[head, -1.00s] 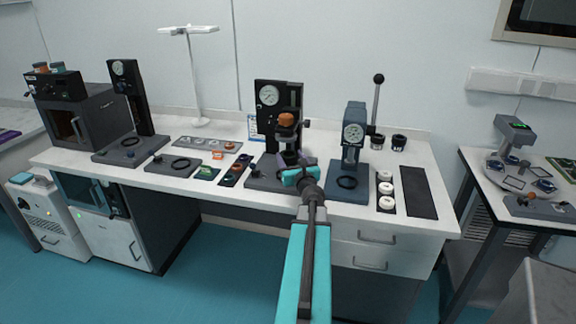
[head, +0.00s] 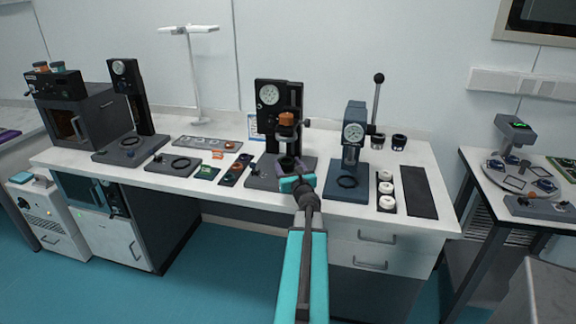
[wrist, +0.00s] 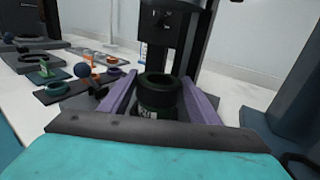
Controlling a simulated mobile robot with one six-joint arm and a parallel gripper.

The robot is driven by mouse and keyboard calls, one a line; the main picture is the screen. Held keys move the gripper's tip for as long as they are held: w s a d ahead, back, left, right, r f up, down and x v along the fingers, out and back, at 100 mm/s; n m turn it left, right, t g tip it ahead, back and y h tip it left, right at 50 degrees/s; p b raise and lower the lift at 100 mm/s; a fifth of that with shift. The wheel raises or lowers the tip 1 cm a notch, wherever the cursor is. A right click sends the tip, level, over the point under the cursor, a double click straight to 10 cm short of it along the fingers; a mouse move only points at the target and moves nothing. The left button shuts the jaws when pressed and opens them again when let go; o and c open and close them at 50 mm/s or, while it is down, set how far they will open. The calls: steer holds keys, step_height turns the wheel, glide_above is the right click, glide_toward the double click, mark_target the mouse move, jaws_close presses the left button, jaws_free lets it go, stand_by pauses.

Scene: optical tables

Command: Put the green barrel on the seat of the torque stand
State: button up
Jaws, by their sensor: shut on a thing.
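My gripper (head: 293,167) is shut on a dark barrel (wrist: 158,92) with a green marking low on its side. In the wrist view, its purple fingers (wrist: 160,88) stand on either side of the barrel, which is upright with its open black rim on top. The barrel is at the middle black stand (head: 268,110), which has a dial and an orange knob (head: 286,118) over a grey base. No readable label confirms this as the torque stand. The fingers and barrel hide the seat, and I cannot tell whether the barrel touches it.
A blue lever press (head: 354,145) stands close on the right, with white rolls (head: 386,188) beside it. On the left are a green piece (head: 207,172), a dark tray (head: 234,170) and another dial stand (head: 128,95). A black mat (head: 417,192) lies clear at right.

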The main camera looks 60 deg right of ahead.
steer(key=o, duration=1.2)
steer(key=shift+c, duration=0.2)
steer(key=shift+r, duration=0.15)
steer(key=shift+v, duration=3.2)
steer(key=shift+p, duration=0.55)
steer(key=p+v, duration=0.1)
steer(key=p, duration=0.3)
steer(key=shift+s+a, duration=0.2)
steer(key=shift+a, duration=0.05)
steer(key=shift+s+a+r+p, duration=0.1)
steer(key=shift+s+a+p, duration=0.3)
steer(key=shift+p, duration=0.85)
steer(key=p+v, duration=0.2)
steer(key=p, duration=0.3)
steer(key=shift+s+a+p, duration=0.2)
steer(key=shift+s+p, duration=0.1)
steer(key=shift+f, duration=0.2)
